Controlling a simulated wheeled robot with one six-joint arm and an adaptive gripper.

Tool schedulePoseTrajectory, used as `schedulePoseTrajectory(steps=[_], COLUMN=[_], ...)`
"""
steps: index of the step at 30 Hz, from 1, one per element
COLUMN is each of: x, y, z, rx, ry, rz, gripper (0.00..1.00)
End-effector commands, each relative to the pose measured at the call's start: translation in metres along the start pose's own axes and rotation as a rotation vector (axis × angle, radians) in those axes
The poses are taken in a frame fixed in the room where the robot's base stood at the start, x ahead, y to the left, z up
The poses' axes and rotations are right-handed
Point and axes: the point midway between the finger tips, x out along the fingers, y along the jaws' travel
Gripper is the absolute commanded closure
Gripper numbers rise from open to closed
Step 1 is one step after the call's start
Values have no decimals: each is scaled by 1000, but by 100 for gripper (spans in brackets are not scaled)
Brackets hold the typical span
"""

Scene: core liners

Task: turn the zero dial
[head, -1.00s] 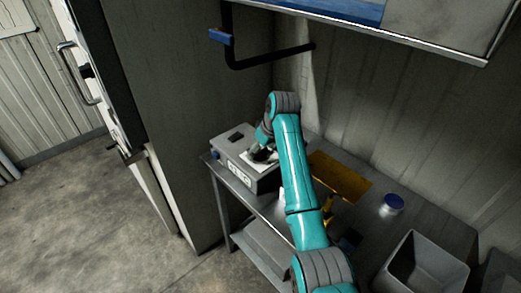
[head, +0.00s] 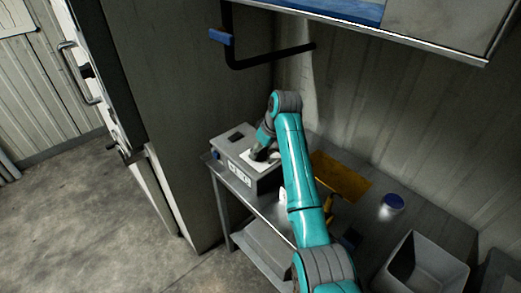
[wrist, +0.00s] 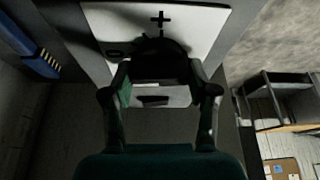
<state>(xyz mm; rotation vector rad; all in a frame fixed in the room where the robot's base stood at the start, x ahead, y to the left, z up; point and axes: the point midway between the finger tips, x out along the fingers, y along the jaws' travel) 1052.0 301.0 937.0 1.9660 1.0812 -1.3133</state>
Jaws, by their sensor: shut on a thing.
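The zero dial (wrist: 160,52) is a dark round knob in the wrist view. It sits on a pale plate (wrist: 203,22) with a plus mark above it and a minus mark to its left. The plate is on top of a grey instrument box (head: 262,184) at the left end of the bench in the head view. My gripper (wrist: 160,74) points at the plate, with one finger on each side of the dial, shut on it. In the head view my gripper (head: 258,154) hides the dial.
The metal bench (head: 345,215) holds a yellow-brown tray (head: 341,176), a blue-lidded tin (head: 393,203) and an open grey bin (head: 428,268) to the right. A black bar with a blue end (head: 221,37) and a shelf overhang the bench. A wall panel stands close behind the box.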

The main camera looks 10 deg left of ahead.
Motion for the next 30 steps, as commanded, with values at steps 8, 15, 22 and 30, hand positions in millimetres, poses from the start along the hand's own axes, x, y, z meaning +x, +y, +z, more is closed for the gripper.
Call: schedulePoseTrajectory(steps=[8,15,22,30], x=[0,0,0,0], y=[1,1,0,0], z=[0,0,0,1], rx=[-172,-304,-375,-395], ry=[0,-1,0,-1], rz=[-72,-126,-156,-164], gripper=[77,77,77,77])
